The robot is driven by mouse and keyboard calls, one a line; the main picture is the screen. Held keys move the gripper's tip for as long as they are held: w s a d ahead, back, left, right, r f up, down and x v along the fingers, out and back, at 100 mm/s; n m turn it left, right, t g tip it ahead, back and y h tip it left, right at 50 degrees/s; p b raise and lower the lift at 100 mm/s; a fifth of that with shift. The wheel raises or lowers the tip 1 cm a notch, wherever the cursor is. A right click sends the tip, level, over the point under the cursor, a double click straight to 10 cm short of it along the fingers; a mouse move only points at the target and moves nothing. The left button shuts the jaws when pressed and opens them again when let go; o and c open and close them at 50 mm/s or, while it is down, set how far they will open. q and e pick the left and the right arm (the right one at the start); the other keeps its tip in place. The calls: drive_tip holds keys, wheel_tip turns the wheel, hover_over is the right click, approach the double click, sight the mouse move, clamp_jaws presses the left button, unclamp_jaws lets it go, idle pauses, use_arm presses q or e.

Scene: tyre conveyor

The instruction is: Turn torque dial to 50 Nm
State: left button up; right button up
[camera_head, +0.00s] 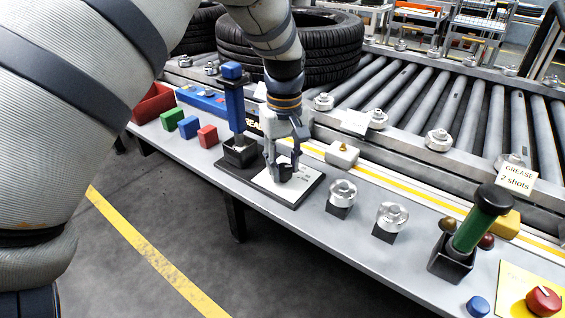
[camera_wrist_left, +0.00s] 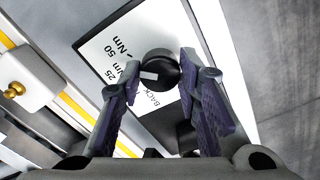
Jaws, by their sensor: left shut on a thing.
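The black round torque dial (camera_wrist_left: 160,69) sits on a white label plate (camera_wrist_left: 98,49) printed with 25 Nm and 50 Nm. The plate lies on a dark base (camera_head: 297,194) on the bench. My left gripper (camera_head: 284,166) reaches down over the dial and is shut on it. In the left wrist view its fingers (camera_wrist_left: 160,64) stand on either side of the dial. A white pointer mark on the dial faces left, towards the printed values; I cannot tell exactly which value it meets. My right gripper is in no view.
A blue-handled tool (camera_head: 233,107) stands in a holder close left of my gripper. Metal pieces (camera_head: 341,192) stand to the right. A green-handled tool (camera_head: 473,231) and red knob (camera_head: 543,300) are at the front right. Tyres (camera_head: 330,48) and a roller conveyor (camera_head: 450,95) lie behind.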

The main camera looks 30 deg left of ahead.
sight(284, 167)
use_arm(q)
drive_tip(key=shift+m, duration=1.8)
drive_tip(key=o, duration=1.1)
drive_tip(key=shift+o, duration=0.2)
wheel_tip(284, 167, up, 12)
